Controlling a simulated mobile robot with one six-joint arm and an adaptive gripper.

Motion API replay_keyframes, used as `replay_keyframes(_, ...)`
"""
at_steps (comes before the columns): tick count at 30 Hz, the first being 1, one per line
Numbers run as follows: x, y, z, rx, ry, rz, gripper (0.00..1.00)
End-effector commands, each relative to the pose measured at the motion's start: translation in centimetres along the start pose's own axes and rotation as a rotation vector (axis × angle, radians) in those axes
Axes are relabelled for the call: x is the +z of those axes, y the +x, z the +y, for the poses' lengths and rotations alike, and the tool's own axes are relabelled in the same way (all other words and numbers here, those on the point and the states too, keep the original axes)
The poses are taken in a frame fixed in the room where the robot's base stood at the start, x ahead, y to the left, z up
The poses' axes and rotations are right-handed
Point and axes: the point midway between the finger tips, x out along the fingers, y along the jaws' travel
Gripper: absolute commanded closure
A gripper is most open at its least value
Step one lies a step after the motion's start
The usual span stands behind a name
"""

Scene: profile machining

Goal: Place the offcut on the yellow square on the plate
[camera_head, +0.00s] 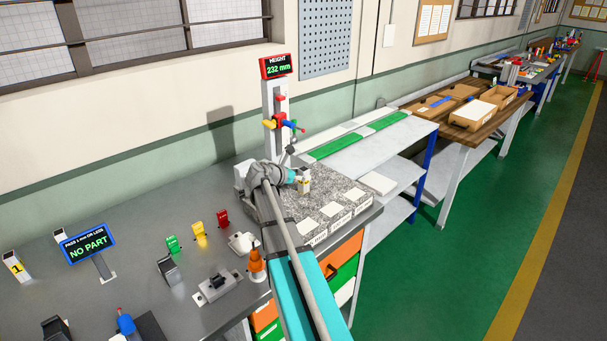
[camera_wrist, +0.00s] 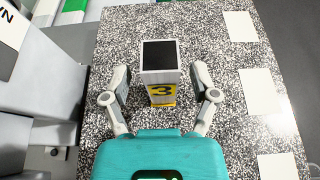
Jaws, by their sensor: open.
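A pale upright block with a dark top and a yellow label reading 3, apparently the offcut (camera_wrist: 159,62), stands on the speckled granite plate (camera_wrist: 120,30). In the head view the block (camera_head: 304,185) shows small on the plate (camera_head: 335,184), beside my wrist. My gripper (camera_wrist: 163,95) is open, its two fingers on either side of the block with a visible gap at each side. Yellow shows at the block's foot; I cannot tell whether it is only the label or also the yellow square. No other yellow square is visible on the plate.
White cards (camera_wrist: 238,27) lie along the plate's right side. A height gauge (camera_head: 276,115) reading 232 mm stands behind the plate. A display (camera_head: 89,244) reads NO PART. Small coloured stands (camera_head: 198,231) and an orange cone-shaped thing (camera_head: 257,262) stand left of my arm.

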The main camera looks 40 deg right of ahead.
Motion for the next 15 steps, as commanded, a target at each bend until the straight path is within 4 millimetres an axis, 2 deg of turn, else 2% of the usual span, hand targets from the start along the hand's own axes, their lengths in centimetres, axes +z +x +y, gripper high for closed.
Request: replay_keyframes(15, 0.3, -8.2, -0.1, 0.001, -0.001, -0.001, 0.24)
